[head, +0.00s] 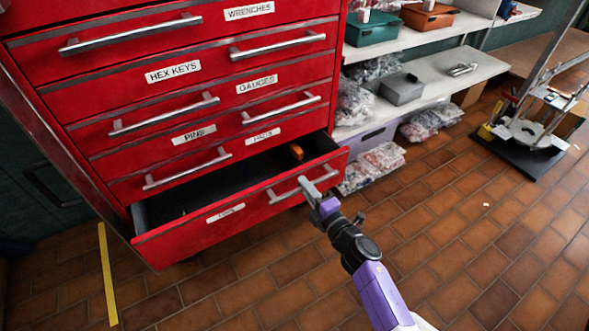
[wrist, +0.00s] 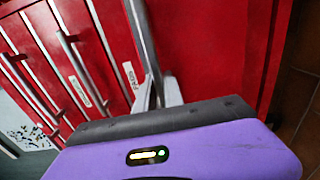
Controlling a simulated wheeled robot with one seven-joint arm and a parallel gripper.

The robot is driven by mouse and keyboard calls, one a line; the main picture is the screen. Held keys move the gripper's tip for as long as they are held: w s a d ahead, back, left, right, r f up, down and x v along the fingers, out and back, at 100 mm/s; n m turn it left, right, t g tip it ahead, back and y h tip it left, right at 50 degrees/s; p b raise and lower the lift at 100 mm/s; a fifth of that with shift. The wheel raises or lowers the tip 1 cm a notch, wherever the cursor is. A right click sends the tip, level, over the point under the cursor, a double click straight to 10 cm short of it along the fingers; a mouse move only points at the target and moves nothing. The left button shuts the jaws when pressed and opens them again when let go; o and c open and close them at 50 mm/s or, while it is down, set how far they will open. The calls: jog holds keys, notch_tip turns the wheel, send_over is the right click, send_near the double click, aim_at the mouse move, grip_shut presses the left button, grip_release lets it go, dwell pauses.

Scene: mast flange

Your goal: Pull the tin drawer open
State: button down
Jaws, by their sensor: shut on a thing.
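The red tool cabinet's bottom drawer (head: 225,218) stands partly open in the head view. The small label on its front is too blurred to read, so I cannot confirm it is the tin drawer. Its silver bar handle (head: 283,194) runs along the front, and my gripper (head: 311,190) is shut on it near its right end. In the wrist view my gripper (wrist: 158,92) has its two fingers at the handle bar (wrist: 143,45), with the red front behind. An orange-brown item (head: 296,152) shows inside at the right back; the dark interior hides the rest.
Closed drawers labelled wrenches, hex keys, gauges and pins are above, with protruding handles (head: 130,34). Shelves (head: 440,85) with bins and bags stand to the right. A black-based stand (head: 520,138) is at the far right. The brown tiled floor (head: 450,220) in front is mostly clear.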

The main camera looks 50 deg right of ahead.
jog(key=v, duration=1.6)
jog(key=shift+w+d, duration=0.1)
jog(key=c, duration=1.4)
grip_release()
jog(key=shift+c, duration=0.2)
jog(key=p+v, duration=0.1)
jog(key=v, duration=0.6)
jog(key=shift+s+p, duration=0.35)
jog(key=shift+s, duration=0.05)
